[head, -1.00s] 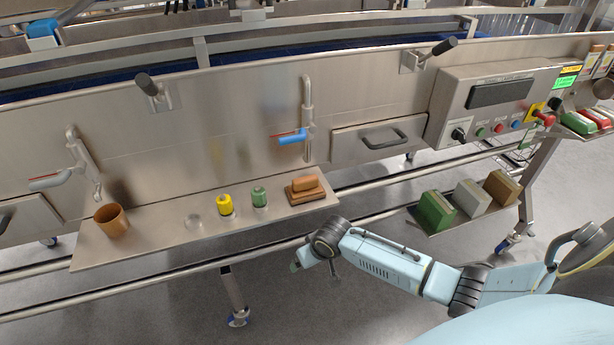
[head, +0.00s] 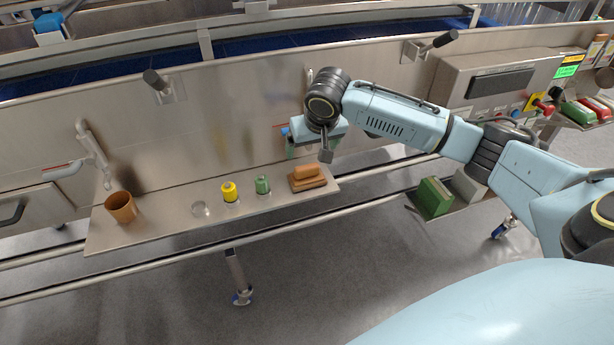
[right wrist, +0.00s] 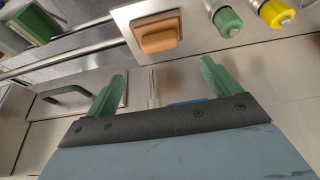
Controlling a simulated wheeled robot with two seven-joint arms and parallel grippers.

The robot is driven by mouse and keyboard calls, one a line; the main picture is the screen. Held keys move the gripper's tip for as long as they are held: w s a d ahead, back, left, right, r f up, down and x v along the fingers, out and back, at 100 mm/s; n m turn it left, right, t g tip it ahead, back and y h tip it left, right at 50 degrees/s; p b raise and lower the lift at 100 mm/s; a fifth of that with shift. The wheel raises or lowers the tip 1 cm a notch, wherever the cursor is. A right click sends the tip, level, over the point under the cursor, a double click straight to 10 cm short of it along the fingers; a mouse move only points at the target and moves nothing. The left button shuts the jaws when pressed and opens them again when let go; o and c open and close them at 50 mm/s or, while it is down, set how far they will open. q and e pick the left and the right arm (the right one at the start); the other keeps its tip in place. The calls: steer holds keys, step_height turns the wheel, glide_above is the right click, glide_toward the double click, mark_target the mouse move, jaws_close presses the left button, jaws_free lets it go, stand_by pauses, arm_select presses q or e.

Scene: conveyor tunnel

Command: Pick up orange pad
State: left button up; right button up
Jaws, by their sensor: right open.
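The orange pad (head: 308,178) is a brownish-orange block with a raised grip. It lies at the right end of the steel shelf (head: 160,228) in the head view. It also shows in the right wrist view (right wrist: 158,34), ahead of the fingers. My right gripper (head: 308,150) is above the pad, in front of the steel panel, and apart from it. In the right wrist view its two green fingers (right wrist: 158,85) are spread wide with nothing between them. My left gripper is not in view.
A lower shelf at right holds a green block (head: 434,198). A tap (head: 92,155) is at left.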

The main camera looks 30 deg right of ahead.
glide_above(307, 167)
steer(key=s, duration=0.2)
steer(key=f, duration=0.4)
steer(key=shift+a+f, duration=0.3)
steer(key=shift+f, duration=0.05)
steer(key=shift+b+x, duration=0.5)
steer(key=shift+x, duration=2.15)
steer(key=shift+s, duration=0.2)
steer(key=c, duration=1.1)
